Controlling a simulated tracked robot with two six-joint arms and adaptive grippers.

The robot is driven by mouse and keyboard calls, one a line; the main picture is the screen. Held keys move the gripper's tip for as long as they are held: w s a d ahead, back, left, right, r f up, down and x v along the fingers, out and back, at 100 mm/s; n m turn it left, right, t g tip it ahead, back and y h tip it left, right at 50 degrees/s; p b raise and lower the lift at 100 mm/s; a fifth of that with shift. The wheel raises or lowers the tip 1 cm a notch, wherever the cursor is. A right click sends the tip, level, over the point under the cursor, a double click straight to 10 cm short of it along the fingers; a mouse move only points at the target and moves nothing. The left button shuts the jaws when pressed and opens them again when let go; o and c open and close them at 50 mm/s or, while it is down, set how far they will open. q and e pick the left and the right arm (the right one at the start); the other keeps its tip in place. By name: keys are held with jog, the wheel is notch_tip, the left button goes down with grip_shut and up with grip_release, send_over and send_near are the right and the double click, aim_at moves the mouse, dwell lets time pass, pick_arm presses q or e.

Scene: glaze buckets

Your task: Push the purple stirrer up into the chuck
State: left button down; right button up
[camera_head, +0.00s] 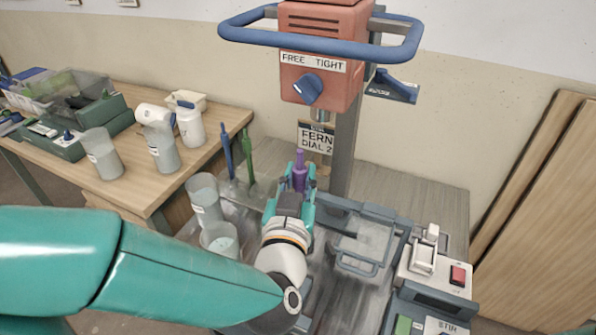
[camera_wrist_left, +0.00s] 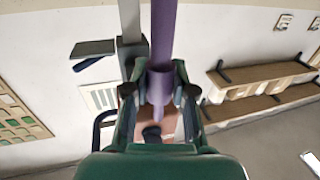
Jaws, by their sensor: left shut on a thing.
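The purple stirrer (camera_head: 300,172) stands roughly upright in my left gripper (camera_head: 299,184), which is shut on it. Its narrow top shows above the fingers; its lower part is hidden by the gripper and arm. In the left wrist view the stirrer (camera_wrist_left: 163,35) runs between the fingertips (camera_wrist_left: 161,88). The chuck (camera_head: 320,114) is a grey piece under the red mixer head (camera_head: 320,75). The stirrer's top is below the chuck and apart from it in the picture. The blue dial (camera_head: 308,88) sits under the words FREE and TIGHT. My right gripper is out of view.
A blue stirrer (camera_head: 227,157) and a green stirrer (camera_head: 248,158) stand left of the gripper. Clear buckets (camera_head: 204,200) are near my arm. The mixer column (camera_head: 346,150) rises behind. A switch box (camera_head: 435,268) is at right. The wooden table (camera_head: 140,182) holds cups and bottles.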

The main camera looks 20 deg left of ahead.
pick_arm(q)
jog(key=w+p, duration=0.1)
jog(key=p, duration=0.1)
jog(key=shift+w+r+p, duration=0.1)
jog(key=shift+r+p, duration=0.1)
jog(key=shift+p, duration=0.1)
jog(key=shift+w+f, duration=0.1)
jog(key=shift+w, duration=0.2)
jog(key=d+p+x, duration=0.1)
jog(key=p+x, duration=0.1)
jog(key=x, duration=0.5)
jog(key=shift+w+d, duration=0.45)
jog(key=shift+w, duration=0.05)
jog(key=shift+s+f+b, duration=0.1)
jog(key=shift+s+b, duration=0.05)
jog(key=shift+b, duration=0.25)
dwell(0.7)
jog(key=shift+b, duration=1)
dwell(1.9)
jog(key=shift+r+p, duration=0.65)
jog(key=shift+r, duration=0.3)
dwell(1.0)
